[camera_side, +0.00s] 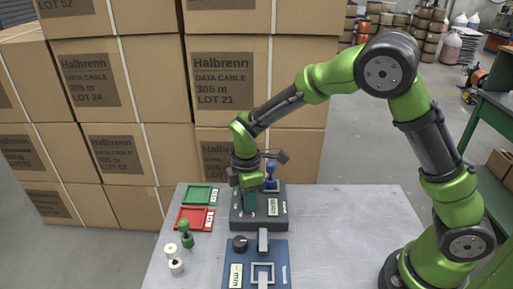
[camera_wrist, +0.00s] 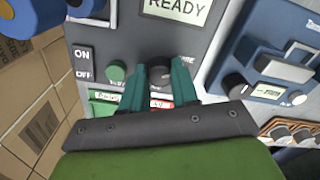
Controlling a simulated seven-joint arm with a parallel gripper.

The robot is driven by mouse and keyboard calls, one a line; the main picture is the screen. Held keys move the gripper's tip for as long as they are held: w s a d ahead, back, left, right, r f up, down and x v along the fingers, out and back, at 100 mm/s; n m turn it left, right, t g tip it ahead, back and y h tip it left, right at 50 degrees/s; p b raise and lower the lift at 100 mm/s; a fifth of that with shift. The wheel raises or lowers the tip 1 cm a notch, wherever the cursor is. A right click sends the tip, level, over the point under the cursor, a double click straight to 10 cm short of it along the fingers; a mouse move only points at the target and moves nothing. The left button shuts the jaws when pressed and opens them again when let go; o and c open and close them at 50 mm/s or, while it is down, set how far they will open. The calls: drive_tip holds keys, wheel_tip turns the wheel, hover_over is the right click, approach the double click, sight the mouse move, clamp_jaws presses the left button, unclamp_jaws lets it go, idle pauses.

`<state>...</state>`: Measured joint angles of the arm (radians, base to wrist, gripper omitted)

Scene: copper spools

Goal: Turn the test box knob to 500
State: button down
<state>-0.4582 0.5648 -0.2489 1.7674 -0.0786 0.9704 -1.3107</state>
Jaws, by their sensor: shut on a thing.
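The grey test box (camera_side: 277,222) stands on the table. In the wrist view its grey face (camera_wrist: 108,30) shows a READY display (camera_wrist: 175,8), an ON/OFF switch (camera_wrist: 84,64) and a green button (camera_wrist: 116,71). Its dark knob (camera_wrist: 160,73) sits between the teal fingers of my gripper (camera_wrist: 160,67), which is shut on it. In the side view my gripper (camera_side: 249,208) reaches down to the box, and the knob is hidden there. The fingers cover part of the knob and any scale around it, so I cannot read its setting.
A blue box (camera_side: 277,248) with its own black knob (camera_side: 240,243) stands in front. A green tray (camera_side: 200,186) and a red tray (camera_side: 182,227) lie left. The table's right side is clear.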

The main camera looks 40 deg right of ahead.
drive_tip(key=shift+m, duration=0.4)
drive_tip(key=m, duration=1.1)
drive_tip(key=shift+m, duration=0.4)
drive_tip(key=m, duration=0.5)
drive_tip(key=shift+m, duration=0.3)
drive_tip(key=m, duration=0.5)
drive_tip(key=shift+m, duration=0.3)
drive_tip(key=shift+r+m, duration=0.1)
drive_tip(key=shift+m, duration=0.2)
drive_tip(key=c, duration=0.8)
unclamp_jaws()
drive_tip(key=shift+c, duration=0.2)
